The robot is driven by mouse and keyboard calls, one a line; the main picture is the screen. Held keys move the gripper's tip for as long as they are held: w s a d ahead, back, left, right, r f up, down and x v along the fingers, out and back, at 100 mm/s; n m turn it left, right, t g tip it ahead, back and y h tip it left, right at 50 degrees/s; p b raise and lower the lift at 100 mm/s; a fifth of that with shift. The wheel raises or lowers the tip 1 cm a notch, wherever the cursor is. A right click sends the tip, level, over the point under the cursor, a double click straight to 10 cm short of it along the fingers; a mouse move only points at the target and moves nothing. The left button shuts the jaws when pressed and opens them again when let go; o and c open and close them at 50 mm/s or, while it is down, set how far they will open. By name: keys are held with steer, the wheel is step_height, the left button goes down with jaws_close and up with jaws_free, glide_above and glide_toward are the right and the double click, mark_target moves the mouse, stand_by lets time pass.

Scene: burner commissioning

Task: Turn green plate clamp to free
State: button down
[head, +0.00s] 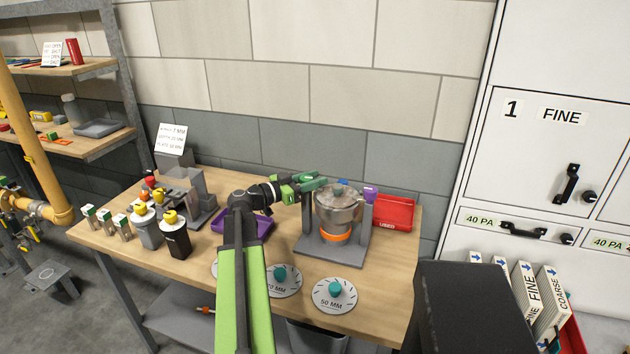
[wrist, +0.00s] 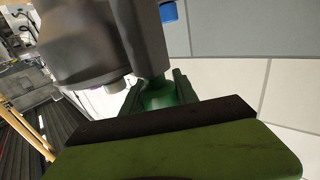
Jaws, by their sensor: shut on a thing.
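The green plate clamp (wrist: 158,96) shows in the wrist view between my fingers, beside a large grey part of the stand. In the head view my gripper (head: 316,183) reaches in from the left at the top of the stand's left side and hides most of the clamp. My gripper (wrist: 160,98) is shut on the clamp. The grey stand (head: 312,247) holds a silver round vessel (head: 338,208) with an orange ring (head: 335,237) below it. A purple clamp (head: 370,193) sits on the right post. I cannot tell how far the green clamp is turned.
A red bin marked USED (head: 394,213) stands right of the stand. A purple tray (head: 256,226) lies behind my arm. Round plates with teal knobs, one marked 50 MM (head: 334,295), lie in front. Yellow-topped canisters (head: 176,238) stand at left. A wall is close behind.

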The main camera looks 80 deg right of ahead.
steer(key=shift+w+d+n+t+h, duration=0.1)
steer(key=shift+w+n+t+h, duration=0.05)
steer(key=shift+n+t+h, duration=0.8)
steer(key=shift+w+d+n+t+h, duration=0.15)
steer(key=shift+n+t+h, duration=0.55)
steer(key=shift+t, duration=0.4)
steer(key=shift+w+d+n+t+h, duration=0.1)
steer(key=shift+w+n+t+h, duration=0.05)
steer(key=shift+n+t+h, duration=0.8)
steer(key=c, duration=0.9)
jaws_free()
steer(key=shift+c, duration=0.2)
